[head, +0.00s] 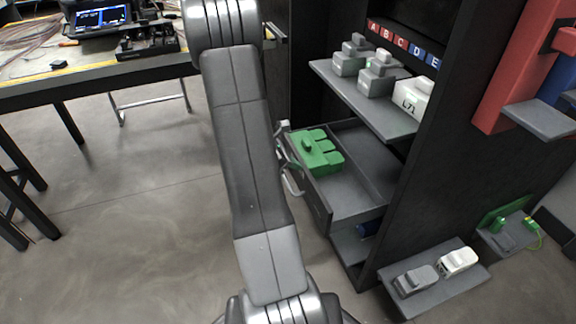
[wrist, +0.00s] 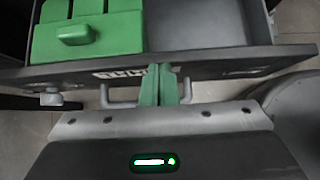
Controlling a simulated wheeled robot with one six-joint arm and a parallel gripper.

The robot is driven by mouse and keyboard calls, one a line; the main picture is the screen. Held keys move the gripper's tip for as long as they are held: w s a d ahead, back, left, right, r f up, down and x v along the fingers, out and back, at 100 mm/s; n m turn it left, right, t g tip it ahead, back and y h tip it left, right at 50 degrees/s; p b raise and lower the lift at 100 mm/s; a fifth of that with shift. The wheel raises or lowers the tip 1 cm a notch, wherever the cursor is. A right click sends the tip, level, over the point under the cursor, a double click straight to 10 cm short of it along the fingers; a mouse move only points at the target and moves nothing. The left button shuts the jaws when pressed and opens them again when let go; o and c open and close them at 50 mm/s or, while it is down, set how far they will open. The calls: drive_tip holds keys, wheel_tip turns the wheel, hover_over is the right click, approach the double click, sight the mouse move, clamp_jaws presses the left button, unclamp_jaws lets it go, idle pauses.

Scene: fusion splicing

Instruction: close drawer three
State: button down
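The drawer (head: 358,200) stands pulled out of the dark cabinet, below a pulled-out shelf. A green block-like item (head: 318,152) lies in it. In the wrist view the drawer front (wrist: 235,68) crosses the picture, with a white label (wrist: 120,73) partly hidden by my fingers. A grey handle (wrist: 118,101) sits on that front. My gripper (wrist: 163,75) has its two green fingers close together at the middle of the front, within the handle's span. Whether the tips touch the front is unclear.
The upper shelf (head: 375,105) with grey and white devices juts out above the drawer. A low platform (head: 440,285) with two devices stands at the lower right. A workbench (head: 100,85) is at the upper left. The floor between is clear.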

hover_over(356, 164)
drive_tip(key=shift+b, duration=0.3)
idle(0.4)
